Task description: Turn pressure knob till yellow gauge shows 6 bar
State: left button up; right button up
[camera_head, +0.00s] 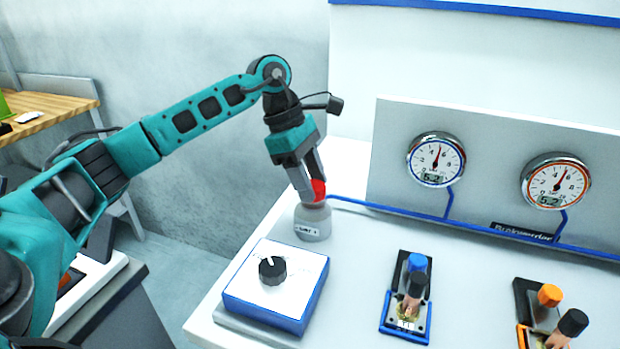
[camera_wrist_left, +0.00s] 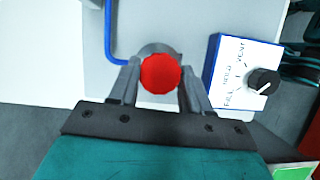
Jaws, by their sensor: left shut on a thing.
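A red pressure knob (camera_head: 319,190) sits on a grey rounded base (camera_head: 313,223) near the back left of the white bench. My left gripper (camera_head: 313,184) points down at it and is shut on it. In the left wrist view the red knob (camera_wrist_left: 161,74) lies between the two fingers. On the upright panel, the right gauge (camera_head: 556,184) has an orange rim; its needle points up and slightly right, and its small display seems to read 5.2. The left gauge (camera_head: 436,160) has a blue rim and seems to read the same. No clearly yellow rim shows.
A blue-and-white box with a black selector knob (camera_head: 272,270) stands in front of the red knob; its labels read FILL, HOLD, VENT. A blue-capped fixture (camera_head: 410,290) and an orange-capped one (camera_head: 548,312) stand to the right. A blue tube (camera_head: 385,208) runs along the panel foot.

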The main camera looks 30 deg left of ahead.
pick_arm(q)
jog(key=m+g, duration=0.1)
jog(key=m, duration=0.2)
jog(key=shift+w, duration=0.15)
jog(key=shift+m+g+y, duration=0.3)
jog(key=shift+m+g, duration=0.5)
jog(key=shift+m, duration=1.1)
jog(key=o, duration=1)
jog(key=shift+b, duration=0.3)
jog(key=shift+o, duration=0.2)
jog(key=p+v, duration=0.2)
jog(key=v, duration=1.1)
jog(key=shift+p, duration=0.35)
jog(key=shift+f, duration=0.15)
